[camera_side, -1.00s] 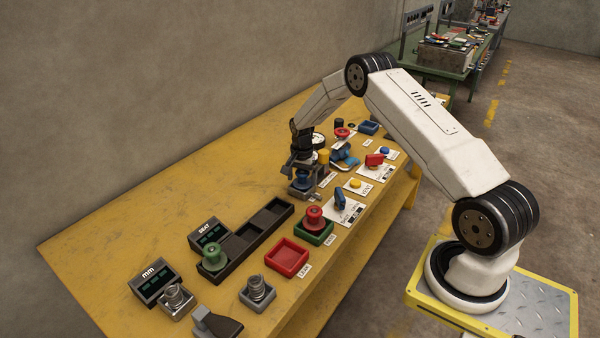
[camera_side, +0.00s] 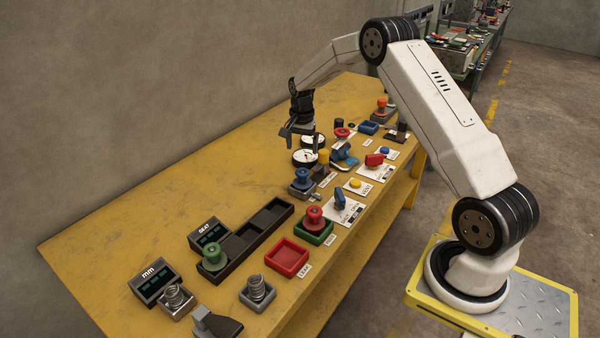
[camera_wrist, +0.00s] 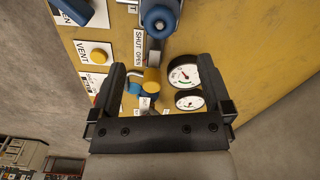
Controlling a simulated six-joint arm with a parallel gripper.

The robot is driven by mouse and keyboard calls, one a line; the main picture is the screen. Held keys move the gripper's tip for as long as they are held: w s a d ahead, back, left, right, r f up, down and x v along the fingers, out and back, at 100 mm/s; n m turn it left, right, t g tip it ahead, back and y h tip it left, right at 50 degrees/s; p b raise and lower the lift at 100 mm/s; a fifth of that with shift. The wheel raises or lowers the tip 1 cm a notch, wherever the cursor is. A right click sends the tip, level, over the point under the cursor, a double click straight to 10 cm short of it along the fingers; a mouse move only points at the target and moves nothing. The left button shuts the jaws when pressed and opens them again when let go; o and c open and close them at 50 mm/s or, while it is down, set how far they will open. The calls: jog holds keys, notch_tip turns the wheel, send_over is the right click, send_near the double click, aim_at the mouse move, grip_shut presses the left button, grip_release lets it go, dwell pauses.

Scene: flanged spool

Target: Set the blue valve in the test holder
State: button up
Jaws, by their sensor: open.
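The blue valve (camera_side: 302,175), a flanged spool, stands upright in a grey block-like holder (camera_side: 300,190) on the yellow bench. How deep the valve sits in the holder cannot be told.
Two round gauges (camera_side: 306,157) and a yellow-capped blue fitting (camera_wrist: 150,82) lie below my gripper. A red spool (camera_side: 314,216) stands in a green tray, a green spool (camera_side: 213,256) in a black rack. An empty red tray (camera_side: 287,257) is nearby. The bench's wall side is clear.

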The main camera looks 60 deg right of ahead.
jog(key=shift+r, duration=0.55)
jog(key=s+a+r+n+t, duration=0.1)
jog(key=s+a+r+n, duration=0.1)
jog(key=s+a+n, duration=0.35)
jog(key=s+a+r+n, duration=0.2)
jog(key=a, duration=0.7)
jog(key=s+a+n+t, duration=0.1)
jog(key=s+a+n, duration=0.6)
jog(key=s+a, duration=0.3)
jog(key=s, duration=0.4)
jog(key=shift+s+a+t, duration=0.15)
jog(key=shift+s+t, duration=0.05)
jog(key=shift+t, duration=0.1)
